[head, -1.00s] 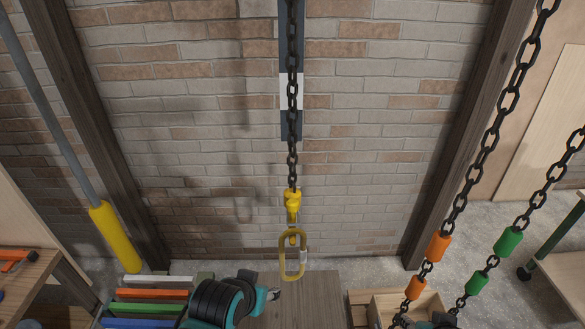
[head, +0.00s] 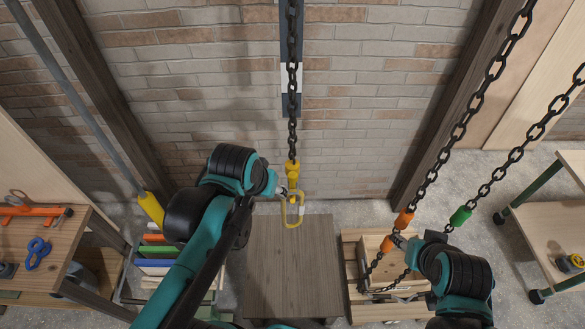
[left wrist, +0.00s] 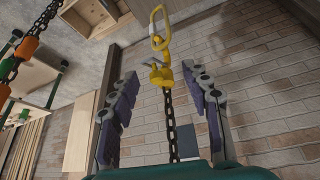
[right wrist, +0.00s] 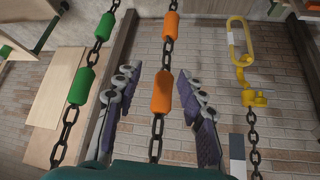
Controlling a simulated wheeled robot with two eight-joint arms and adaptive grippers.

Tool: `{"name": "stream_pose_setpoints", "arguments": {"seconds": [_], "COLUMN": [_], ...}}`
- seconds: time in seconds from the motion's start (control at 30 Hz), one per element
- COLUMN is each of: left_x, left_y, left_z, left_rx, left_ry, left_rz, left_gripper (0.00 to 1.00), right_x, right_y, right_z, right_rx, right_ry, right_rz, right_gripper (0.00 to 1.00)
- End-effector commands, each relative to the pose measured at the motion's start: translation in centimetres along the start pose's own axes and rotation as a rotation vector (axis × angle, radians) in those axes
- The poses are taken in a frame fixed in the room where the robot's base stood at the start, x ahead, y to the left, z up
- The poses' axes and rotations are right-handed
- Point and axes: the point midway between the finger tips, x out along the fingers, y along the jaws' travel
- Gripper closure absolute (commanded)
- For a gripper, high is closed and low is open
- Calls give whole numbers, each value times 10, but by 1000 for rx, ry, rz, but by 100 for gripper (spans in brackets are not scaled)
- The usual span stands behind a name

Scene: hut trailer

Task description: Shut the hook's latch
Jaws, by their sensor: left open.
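The yellow hook (head: 292,172) hangs from a dark chain (head: 292,110), with a yellow oblong ring (head: 293,212) at its lower end. In the left wrist view, the hook (left wrist: 161,74) lies between the spread fingers of my left gripper (left wrist: 162,80), apart from both. A small grey piece, seemingly the latch (left wrist: 149,63), sticks out from the hook's side, apparently open. My right gripper (right wrist: 157,76) is open, its fingers either side of an orange sleeve (right wrist: 161,92) on another chain. The hook (right wrist: 252,97) and ring (right wrist: 237,42) also show in the right wrist view.
A green-sleeved chain (head: 460,216) hangs beside the orange-sleeved one. A wooden platform (head: 290,270) stands below the ring, and a wooden crate (head: 372,262) stands right of it. A bench (head: 60,250) with tools is at left; a brick wall is behind.

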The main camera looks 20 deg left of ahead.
Motion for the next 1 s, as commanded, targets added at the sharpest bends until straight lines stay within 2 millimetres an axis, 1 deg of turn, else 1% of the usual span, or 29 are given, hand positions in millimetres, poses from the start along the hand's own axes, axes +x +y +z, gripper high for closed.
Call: {"name": "stream_pose_setpoints", "arguments": {"seconds": [0.03,0.17,0.3,0.4,0.5,0.6,0.73,0.87,1.0], "left_x": [1,10,30,47,61,70,77,90,112], "left_y": [2,7,13,17,20,22,23,24,24], "left_z": [-14,-45,-80,-99,-110,-116,-117,-110,-100], "left_rx": [-6,-24,-45,-57,-67,-71,-73,-73,-73], "left_ry": [-32,-138,-268,-349,-409,-444,-460,-461,-460], "left_rz": [2,6,8,7,6,5,5,4,4], "left_gripper": [52,52,52,52,52,52,52,52,52], "right_x": [0,0,0,0,0,0,0,-1,-2], "right_y": [0,0,0,0,0,0,0,0,0], "right_z": [0,0,0,0,0,0,0,-1,-1], "right_rx": [0,0,0,0,0,0,0,0,0], "right_ry": [0,0,0,0,0,0,0,0,0], "right_rz": [0,0,0,0,0,0,0,0,0], "right_gripper": [60,60,60,60,60,60,60,60,60]}}
